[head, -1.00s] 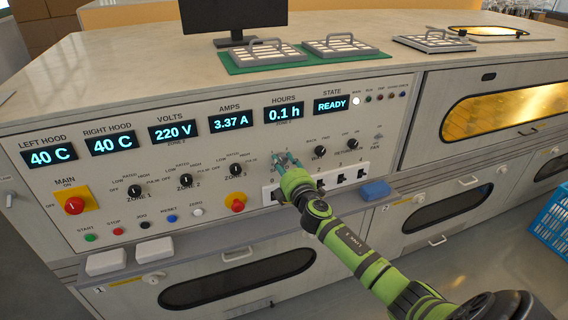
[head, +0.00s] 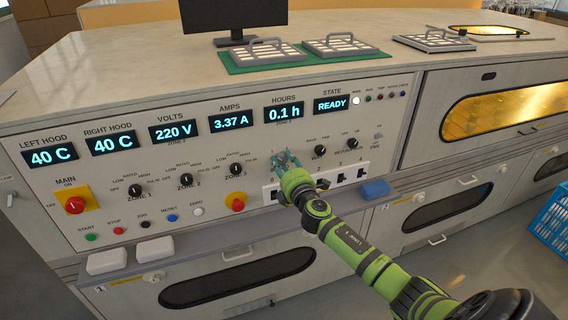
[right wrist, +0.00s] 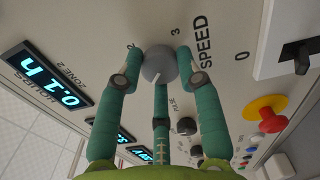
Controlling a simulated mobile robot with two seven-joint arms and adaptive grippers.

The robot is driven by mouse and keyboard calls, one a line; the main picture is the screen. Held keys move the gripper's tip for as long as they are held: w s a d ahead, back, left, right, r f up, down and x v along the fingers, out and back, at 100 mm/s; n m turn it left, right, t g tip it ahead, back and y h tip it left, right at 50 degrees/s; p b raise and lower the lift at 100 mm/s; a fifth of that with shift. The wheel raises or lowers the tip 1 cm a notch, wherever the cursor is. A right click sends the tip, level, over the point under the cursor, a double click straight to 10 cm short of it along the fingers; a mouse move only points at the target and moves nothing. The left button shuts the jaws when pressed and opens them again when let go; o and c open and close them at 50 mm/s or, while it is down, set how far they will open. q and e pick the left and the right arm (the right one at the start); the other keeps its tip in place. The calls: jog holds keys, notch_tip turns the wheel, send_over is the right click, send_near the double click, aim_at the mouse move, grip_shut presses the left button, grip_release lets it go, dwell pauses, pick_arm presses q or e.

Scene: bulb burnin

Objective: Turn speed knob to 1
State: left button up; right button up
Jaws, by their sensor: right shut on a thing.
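The grey round speed knob (right wrist: 158,64) sits on the panel beside the printed word SPEED in the right wrist view. The numbers 2, 3 and 0 show around it; the 1 is not readable there. My right gripper (right wrist: 160,72) has its teal fingers closed around the knob's rim. In the head view the right gripper (head: 285,162) reaches the panel just right of the zone 3 knob and covers the speed knob. The knob's pointer setting is hard to tell. My left gripper is not in view.
A red emergency button (head: 237,203) on yellow sits left of the right gripper. The state display (head: 331,105) reads READY.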

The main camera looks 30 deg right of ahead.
jog(key=o, duration=1.1)
jog(key=shift+o, duration=0.2)
jog(key=v, duration=1.2)
jog(key=s+a+f+m+g, duration=0.1)
jog(key=s+f+m+g, duration=0.3)
jog(key=f, duration=0.8)
jog(key=s+f+m+g+y, duration=0.15)
jog(key=s+f, duration=0.45)
jog(key=f, duration=0.6)
jog(key=s+a+f+m+g, duration=0.1)
jog(key=s+f+m+g, duration=0.3)
jog(key=f, duration=0.8)
jog(key=s+a+f+m+g, duration=0.2)
jog(key=s+a+f, duration=0.2)
jog(key=s, duration=0.6)
jog(key=s+a+f+m+g+y, duration=0.1)
jog(key=s+a+f+m+g, duration=0.1)
jog(key=s+a+f, duration=0.2)
jog(key=s+a+f+m+g+y, duration=0.1)
jog(key=s+a+f, duration=0.4)
jog(key=s, duration=1.2)
notch_tip(320, 180, down, 3)
jog(key=shift+f+m+g, duration=0.2)
jog(key=shift+m+g, duration=0.35)
jog(key=shift+g, duration=0.5)
